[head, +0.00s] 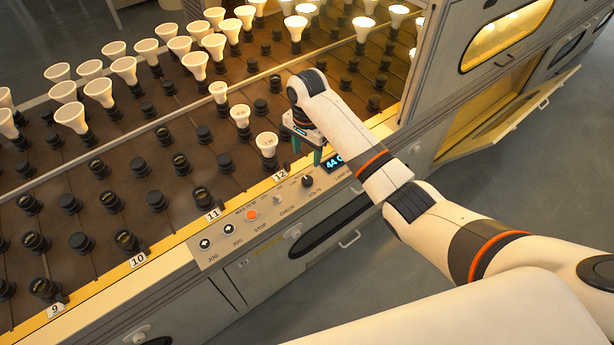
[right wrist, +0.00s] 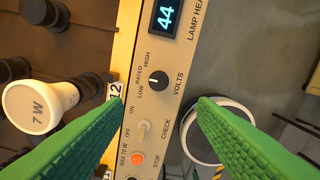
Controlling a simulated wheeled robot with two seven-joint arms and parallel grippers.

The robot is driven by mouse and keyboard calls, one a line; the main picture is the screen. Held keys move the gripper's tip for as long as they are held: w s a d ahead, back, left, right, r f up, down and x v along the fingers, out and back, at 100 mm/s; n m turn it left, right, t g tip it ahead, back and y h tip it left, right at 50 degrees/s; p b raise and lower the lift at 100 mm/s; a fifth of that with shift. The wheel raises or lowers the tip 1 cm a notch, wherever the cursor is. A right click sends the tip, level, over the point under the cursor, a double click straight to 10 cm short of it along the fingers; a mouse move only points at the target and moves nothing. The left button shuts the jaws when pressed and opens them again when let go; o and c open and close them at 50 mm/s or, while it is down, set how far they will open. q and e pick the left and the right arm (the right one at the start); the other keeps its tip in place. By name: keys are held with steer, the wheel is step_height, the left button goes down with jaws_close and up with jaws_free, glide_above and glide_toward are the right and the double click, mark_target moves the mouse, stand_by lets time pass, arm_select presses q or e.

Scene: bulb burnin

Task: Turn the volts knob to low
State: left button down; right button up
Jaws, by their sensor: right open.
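The volts knob (right wrist: 158,81) is a small round black knob with a white pointer mark. The mark points left in the right wrist view, about toward RATED, with LOW and HIGH printed on either side. In the head view the knob (head: 307,181) sits on the panel near its right end, just below my right gripper. My right gripper (head: 311,156) is open and empty. Its green fingers (right wrist: 158,104) stand apart on either side of the control panel (right wrist: 125,140), above it, and do not touch the knob. My left gripper is out of view.
A lit display (right wrist: 166,17) reading 44 sits beside the knob. The check switch (right wrist: 143,130) and orange stop button (right wrist: 137,158) are along the panel. Bulbs (head: 266,148) and black sockets fill the rack behind. An open door (head: 520,115) stands at right.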

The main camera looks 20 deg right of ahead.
mark_target(307, 180)
steer(key=f, duration=0.5)
steer(key=f+b, duration=0.1)
steer(key=f, duration=0.5)
steer(key=shift+w+d+f, duration=0.1)
steer(key=shift+w+f, duration=0.1)
steer(key=shift+f, duration=0.1)
